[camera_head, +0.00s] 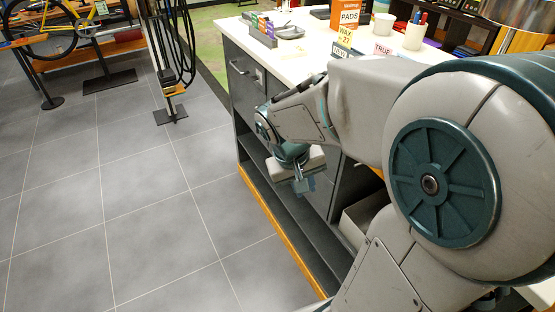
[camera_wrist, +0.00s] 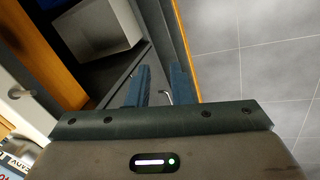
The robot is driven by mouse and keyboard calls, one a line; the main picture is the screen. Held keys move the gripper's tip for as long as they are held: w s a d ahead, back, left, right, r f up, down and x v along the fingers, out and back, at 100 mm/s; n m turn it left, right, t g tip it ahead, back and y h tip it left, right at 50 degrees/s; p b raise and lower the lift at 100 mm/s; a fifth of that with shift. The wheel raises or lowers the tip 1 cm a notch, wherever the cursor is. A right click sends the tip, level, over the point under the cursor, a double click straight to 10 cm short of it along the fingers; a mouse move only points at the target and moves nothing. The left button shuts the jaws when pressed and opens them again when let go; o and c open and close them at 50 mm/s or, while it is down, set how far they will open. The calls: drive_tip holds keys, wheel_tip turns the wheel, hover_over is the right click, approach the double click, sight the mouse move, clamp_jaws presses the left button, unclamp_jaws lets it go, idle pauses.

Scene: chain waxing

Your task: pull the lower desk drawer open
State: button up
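The dark grey desk (camera_head: 228,45) with a white top stands to the right of the open floor. An upper drawer with a bar handle (camera_head: 239,68) shows on its front. My gripper (camera_head: 303,184) is low in front of the desk; my arm hides much of the front there, including most of the lower drawer. In the wrist view my gripper (camera_wrist: 162,86) has its two blue-grey fingers apart. A small bent metal handle (camera_wrist: 166,97) shows between them, close to the right finger. I cannot tell whether it touches a finger. The dark front beside it looks closed.
A light grey bin (camera_head: 360,218) sits in an open shelf bay beside the drawers. An orange-edged plinth (camera_head: 275,222) runs along the desk's foot. The tiled floor (camera_head: 120,200) at left is clear. A bike stand (camera_head: 170,112) stands farther back.

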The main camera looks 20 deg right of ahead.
drive_tip(key=w+d+f+n+h+b, duration=0.1)
drive_tip(key=w+d+f+h+b, duration=0.2)
drive_tip(key=w+f+h+b, duration=0.55)
drive_tip(key=w+d+f+h+b, duration=0.1)
drive_tip(key=w+d+f+b, duration=0.3)
drive_tip(key=f, duration=0.9)
drive_tip(key=w+a+f+n+t+h+b, duration=0.4)
drive_tip(key=w+a+f+n+t+b, duration=0.4)
drive_tip(key=w+f+t, duration=0.5)
drive_tip(key=w+d+r, duration=0.1)
drive_tip(key=w+d, duration=0.2)
drive_tip(key=w+d+r+g, duration=0.1)
drive_tip(key=w+d, duration=0.1)
drive_tip(key=d, duration=0.2)
drive_tip(key=w+d+r+g, duration=0.1)
drive_tip(key=w+d+r, duration=0.1)
drive_tip(key=w+d, duration=0.1)
drive_tip(key=shift+w+d+m, duration=0.2)
drive_tip(key=shift+w+m, duration=0.1)
drive_tip(key=shift+w, duration=0.05)
clamp_jaws()
